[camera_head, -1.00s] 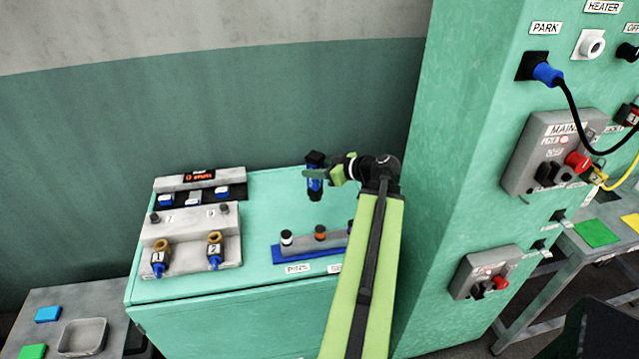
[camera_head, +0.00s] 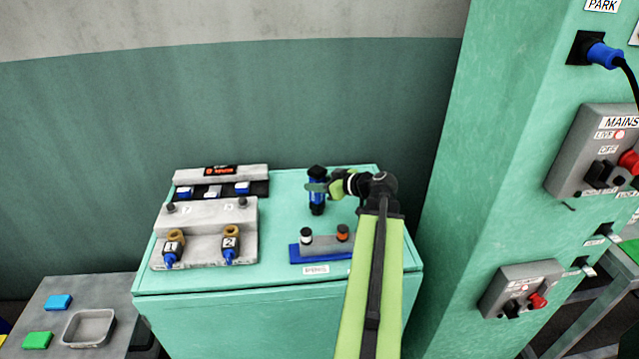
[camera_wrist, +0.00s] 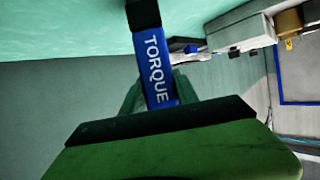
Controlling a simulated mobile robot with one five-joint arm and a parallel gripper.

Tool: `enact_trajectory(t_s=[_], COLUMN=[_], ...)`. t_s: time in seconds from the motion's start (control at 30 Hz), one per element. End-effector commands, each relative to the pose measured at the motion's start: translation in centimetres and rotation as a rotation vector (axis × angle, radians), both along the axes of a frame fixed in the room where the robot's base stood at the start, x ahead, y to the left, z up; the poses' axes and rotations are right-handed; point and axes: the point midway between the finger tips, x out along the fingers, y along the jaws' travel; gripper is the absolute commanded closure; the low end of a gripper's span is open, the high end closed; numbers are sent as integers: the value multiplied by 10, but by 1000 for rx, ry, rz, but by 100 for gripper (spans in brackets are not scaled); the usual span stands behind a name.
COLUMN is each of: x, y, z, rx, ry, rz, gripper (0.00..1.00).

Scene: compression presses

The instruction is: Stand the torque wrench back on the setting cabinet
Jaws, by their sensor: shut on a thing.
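The torque wrench (camera_head: 317,199) is a blue and black upright tool; in the wrist view its blue body (camera_wrist: 156,68) carries the word TORQUE. My gripper (camera_head: 318,187) is shut around its upper part. The setting cabinet (camera_head: 275,272) is the green cabinet below, and the wrench is over its top, behind the small rack. Whether the wrench's lower end touches the cabinet top or hangs just above it, I cannot tell. My arm covers the right part of the cabinet top.
A grey unit (camera_head: 205,220) with plugs 1 and 2 stands on the cabinet's left. A blue-based rack (camera_head: 294,254) with several capped pegs sits at the front, partly behind my arm. A tall green panel (camera_head: 480,180) rises at right. A grey tray (camera_head: 88,327) is at lower left.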

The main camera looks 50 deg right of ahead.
Motion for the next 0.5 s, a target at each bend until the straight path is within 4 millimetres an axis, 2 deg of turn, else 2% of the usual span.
enact_trajectory(t_s=[0.33,0.37,0.5], x=[0,0,-1], y=[0,0,-1], z=[-2,-1,-1], rx=[2,0,1], ry=[-3,0,0], rz=[-2,-1,-1], gripper=[100,60,42])
